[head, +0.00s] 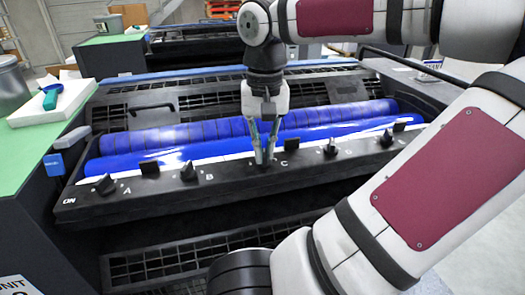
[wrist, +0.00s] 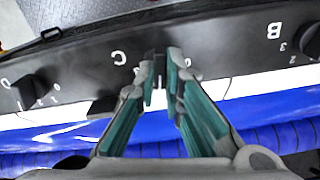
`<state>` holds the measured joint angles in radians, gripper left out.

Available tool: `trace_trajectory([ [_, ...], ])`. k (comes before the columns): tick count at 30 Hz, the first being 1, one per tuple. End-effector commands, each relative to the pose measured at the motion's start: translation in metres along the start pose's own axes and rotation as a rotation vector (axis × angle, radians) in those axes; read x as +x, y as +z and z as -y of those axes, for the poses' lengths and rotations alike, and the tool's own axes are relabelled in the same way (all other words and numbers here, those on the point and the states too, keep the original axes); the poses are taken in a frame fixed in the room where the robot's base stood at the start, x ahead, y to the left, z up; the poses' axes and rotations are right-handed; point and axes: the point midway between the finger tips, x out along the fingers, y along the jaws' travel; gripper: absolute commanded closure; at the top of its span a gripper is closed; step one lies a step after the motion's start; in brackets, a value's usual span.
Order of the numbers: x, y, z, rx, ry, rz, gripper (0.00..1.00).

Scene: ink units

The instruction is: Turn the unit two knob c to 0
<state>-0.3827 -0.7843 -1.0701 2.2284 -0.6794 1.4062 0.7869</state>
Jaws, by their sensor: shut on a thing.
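The black control strip (head: 230,178) of the ink unit runs across the head view, with white letters along it. My gripper (head: 264,160) points down onto the strip just left of the letter C. In the wrist view my gripper (wrist: 160,70) has its fingertips close together on the dark knob C (wrist: 159,57), with the letter C (wrist: 119,58) beside it. The fingers hide most of knob C, so its pointer and scale numbers cannot be read. The fingers are shut on it.
Knob A (head: 104,184) and knob B (head: 188,171) stand to the left. Further knobs (head: 331,148) stand to the right. Blue rollers (head: 180,137) lie behind the strip. A green-topped cabinet (head: 22,145) with a white tray (head: 55,104) is at left.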

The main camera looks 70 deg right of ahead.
Motion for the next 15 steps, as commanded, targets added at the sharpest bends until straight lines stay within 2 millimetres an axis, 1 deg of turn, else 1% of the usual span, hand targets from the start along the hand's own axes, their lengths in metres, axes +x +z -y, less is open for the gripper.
trace_trajectory([
  [15,-0.0002,0.0002,0.0011,-0.484,0.002,-0.001,1.0],
])
